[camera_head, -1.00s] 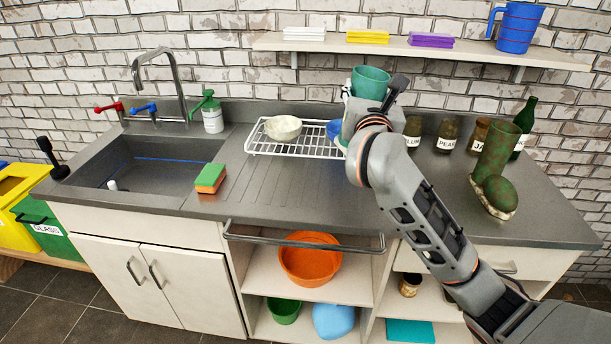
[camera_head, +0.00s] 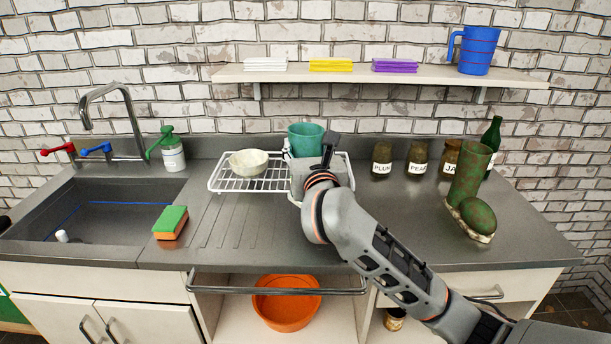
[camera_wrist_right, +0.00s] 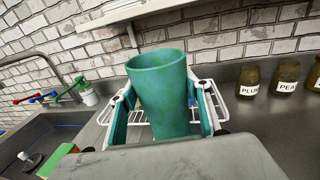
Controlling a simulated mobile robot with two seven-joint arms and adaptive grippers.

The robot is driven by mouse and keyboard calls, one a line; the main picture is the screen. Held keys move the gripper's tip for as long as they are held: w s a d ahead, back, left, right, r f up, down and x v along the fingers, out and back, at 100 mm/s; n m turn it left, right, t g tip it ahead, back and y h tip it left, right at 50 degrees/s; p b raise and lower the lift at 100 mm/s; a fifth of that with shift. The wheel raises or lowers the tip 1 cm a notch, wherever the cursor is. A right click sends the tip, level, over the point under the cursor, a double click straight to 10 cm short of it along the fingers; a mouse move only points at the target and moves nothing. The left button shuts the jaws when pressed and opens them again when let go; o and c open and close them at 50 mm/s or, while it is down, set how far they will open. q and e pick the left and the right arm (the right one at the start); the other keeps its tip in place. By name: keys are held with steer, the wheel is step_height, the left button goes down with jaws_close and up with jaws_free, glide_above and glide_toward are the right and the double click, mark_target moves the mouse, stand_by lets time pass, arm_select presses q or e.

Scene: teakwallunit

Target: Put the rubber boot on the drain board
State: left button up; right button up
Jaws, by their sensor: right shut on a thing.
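A boot (camera_head: 466,187), mottled green and brown with a pale sole, stands upright on the right part of the counter, apart from my gripper. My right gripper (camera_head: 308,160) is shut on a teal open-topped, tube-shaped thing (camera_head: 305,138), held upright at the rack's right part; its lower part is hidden. In the right wrist view the teal thing (camera_wrist_right: 160,90) sits between both fingers. Whether it touches the rack I cannot tell. The grooved drain board (camera_head: 235,225) lies bare between sink and arm. My left gripper is out of view.
A white wire rack (camera_head: 222,181) holds a pale bowl (camera_head: 249,163). A sponge (camera_head: 171,222) lies by the sink (camera_head: 110,210). Labelled jars (camera_head: 418,160) and a green bottle (camera_head: 491,142) stand at the back right. A shelf (camera_head: 370,75) runs above. The middle-right counter has free room.

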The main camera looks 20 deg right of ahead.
steer(key=shift+f, duration=0.55)
step_height(320, 180, down, 5)
steer(key=shift+f+b, duration=0.1)
steer(key=shift+b, duration=0.4)
steer(key=shift+f, duration=0.1)
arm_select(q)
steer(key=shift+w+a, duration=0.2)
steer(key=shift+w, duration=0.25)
arm_select(e)
steer(key=o, duration=1.8)
steer(key=shift+f, duration=0.15)
